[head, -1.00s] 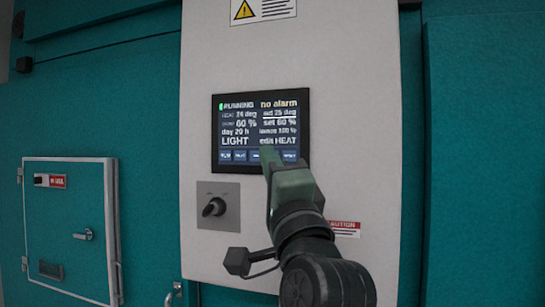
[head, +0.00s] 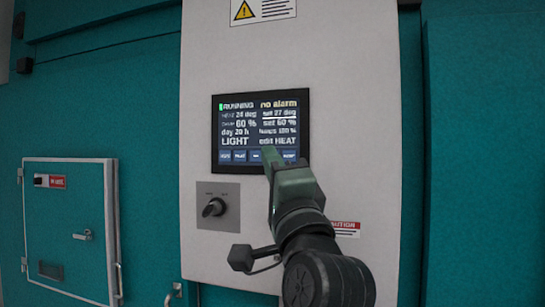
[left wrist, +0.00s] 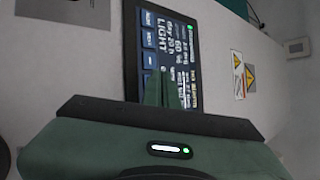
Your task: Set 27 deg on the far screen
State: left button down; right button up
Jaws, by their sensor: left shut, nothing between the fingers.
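The screen (head: 237,128) is set in a pale grey panel and reads RUNNING, no alarm, heat 24 deg, set 27 deg, with "edit HEAT" lower right. The set 27 deg line is underlined. A row of blue buttons runs along its bottom. My left gripper (head: 267,151) is shut and empty, its tip in front of the lower right of the screen, hiding part of the button row. In the left wrist view the shut fingers (left wrist: 163,90) point at the screen (left wrist: 177,40); contact cannot be told. My right gripper is not in view.
A rotary knob (head: 214,207) on a grey plate sits below the screen. A teal chamber door (head: 68,215) with a handle is at left. A warning label (head: 262,9) is above, and a red caution label (head: 345,228) is partly behind my arm.

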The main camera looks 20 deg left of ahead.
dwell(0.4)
pick_arm(q)
jog(key=shift+s, duration=0.7)
jog(key=shift+b, duration=0.3)
jog(key=s+b, duration=0.1)
jog(key=s, duration=0.4)
jog(key=shift+a, duration=0.1)
